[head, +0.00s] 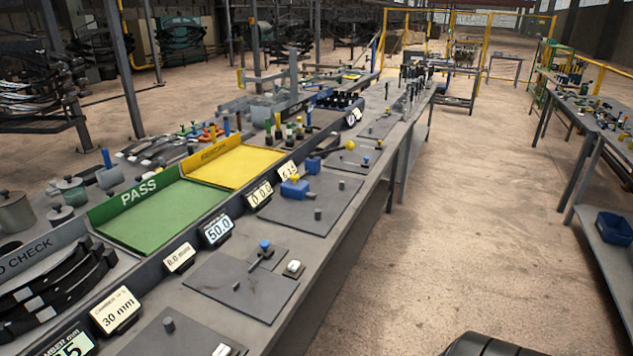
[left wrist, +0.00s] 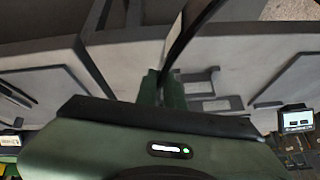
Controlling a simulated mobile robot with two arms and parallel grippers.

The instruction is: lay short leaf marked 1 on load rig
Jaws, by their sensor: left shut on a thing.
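My left gripper (left wrist: 160,88) shows at the middle of the left wrist view, its green fingers shut on a dark, thin, curved leaf (left wrist: 188,30). The leaf rises from the fingers toward the top edge, and its upper end runs out of view. No number is readable on it. Pale grey panels and plates lie behind it, and I cannot tell how far off they are. Neither gripper shows in the head view. Several dark leaves with white tags (head: 45,295) lie in the left tray of the bench in the head view. I cannot tell which fixture is the load rig.
The long grey bench (head: 345,215) carries a green PASS tray (head: 165,212), a yellow tray (head: 235,167), small displays (head: 218,230) and plates with knobs and pegs (head: 243,283). A side table with a blue bin (head: 614,229) stands right. The floor between (head: 470,210) is clear.

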